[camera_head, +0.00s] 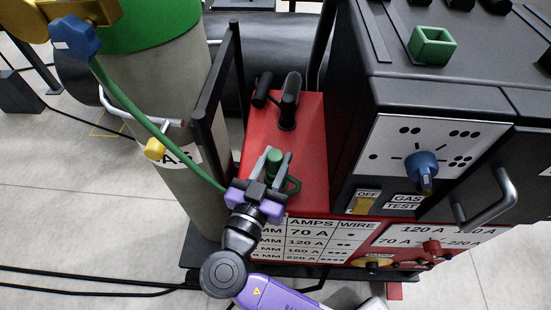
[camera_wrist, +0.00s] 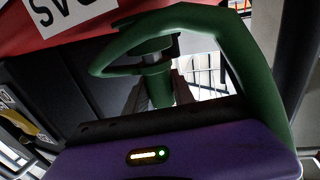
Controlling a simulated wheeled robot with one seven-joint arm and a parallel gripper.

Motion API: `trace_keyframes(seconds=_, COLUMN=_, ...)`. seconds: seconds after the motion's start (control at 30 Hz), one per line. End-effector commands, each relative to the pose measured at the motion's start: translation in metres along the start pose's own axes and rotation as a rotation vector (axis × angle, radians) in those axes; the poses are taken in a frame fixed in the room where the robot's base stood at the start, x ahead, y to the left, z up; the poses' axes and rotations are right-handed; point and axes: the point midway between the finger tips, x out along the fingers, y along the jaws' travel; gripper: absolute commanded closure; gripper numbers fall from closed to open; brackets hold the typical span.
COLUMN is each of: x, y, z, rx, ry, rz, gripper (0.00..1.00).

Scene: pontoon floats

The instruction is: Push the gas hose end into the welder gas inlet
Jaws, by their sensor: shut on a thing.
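My gripper (camera_head: 277,158) is over the red top at the left of the welder (camera_head: 340,130). Its two grey fingers are shut on the green gas hose end (camera_head: 274,156). In the wrist view the hose end (camera_wrist: 155,68) is a green sleeve between the fingers, with a short grey metal part near it. The green hose (camera_head: 125,105) runs from the gas bottle's blue fitting down to my gripper; in the wrist view it loops around (camera_wrist: 240,65). I cannot make out the gas inlet in either view.
A tall gas bottle (camera_head: 170,90) with a green top stands left of the welder. A black upright frame (camera_head: 215,100) stands between them. Black fittings (camera_head: 288,100) rise from the red top. A small green open box (camera_head: 431,46) sits on the welder's dark top.

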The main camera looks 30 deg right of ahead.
Motion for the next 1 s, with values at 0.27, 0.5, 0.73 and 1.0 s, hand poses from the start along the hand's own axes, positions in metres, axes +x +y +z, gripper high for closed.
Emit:
trace_keyframes(seconds=0.27, x=0.000, y=0.000, z=0.007, rx=0.001, ry=0.001, rz=0.000, gripper=1.00)
trace_keyframes(seconds=0.5, x=0.000, y=0.000, z=0.012, rx=0.001, ry=0.000, rz=0.000, gripper=1.00)
trace_keyframes(seconds=0.73, x=0.000, y=0.000, z=0.012, rx=0.001, ry=0.000, rz=0.000, gripper=0.45)
trace_keyframes(seconds=1.0, x=0.000, y=0.000, z=0.013, rx=0.000, ry=0.000, rz=0.000, gripper=0.45)
